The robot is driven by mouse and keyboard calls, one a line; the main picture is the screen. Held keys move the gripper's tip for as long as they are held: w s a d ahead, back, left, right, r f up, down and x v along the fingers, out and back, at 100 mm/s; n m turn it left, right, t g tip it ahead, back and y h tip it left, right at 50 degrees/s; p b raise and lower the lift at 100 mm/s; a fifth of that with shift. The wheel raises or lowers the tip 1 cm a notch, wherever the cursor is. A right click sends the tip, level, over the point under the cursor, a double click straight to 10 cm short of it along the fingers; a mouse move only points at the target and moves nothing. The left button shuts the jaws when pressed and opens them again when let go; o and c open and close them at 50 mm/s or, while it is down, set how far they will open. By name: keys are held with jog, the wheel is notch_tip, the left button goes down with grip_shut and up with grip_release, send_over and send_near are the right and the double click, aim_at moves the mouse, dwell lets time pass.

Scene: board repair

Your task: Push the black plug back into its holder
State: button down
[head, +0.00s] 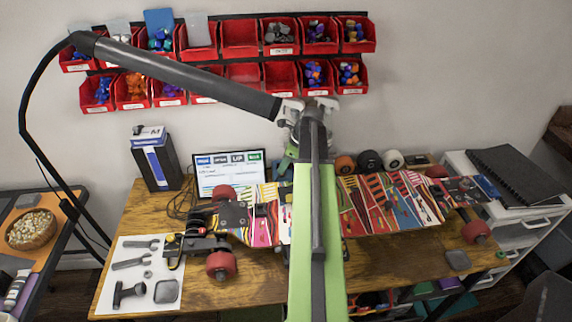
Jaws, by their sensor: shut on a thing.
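My gripper (290,154) is at the far end of my green arm, over the back middle of the bench in the head view.
A long black bar (185,75) on a curved black stem hangs over the bench, its right end near my gripper. A tablet (228,175), a dark box (157,160) and loose wheels (368,160) stand at the back. Red bins (240,40) line the wall. A tool sheet (140,300) lies front left.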

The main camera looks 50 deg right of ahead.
jog(key=shift+f+b, duration=0.4)
jog(key=shift+f, duration=0.05)
dwell(0.4)
jog(key=c, duration=1.2)
grip_release()
jog(key=shift+o, duration=0.3)
jog(key=shift+o, duration=1.2)
jog(key=shift+r, duration=0.1)
jog(key=shift+r+p, duration=1.45)
jog(key=shift+p, duration=0.1)
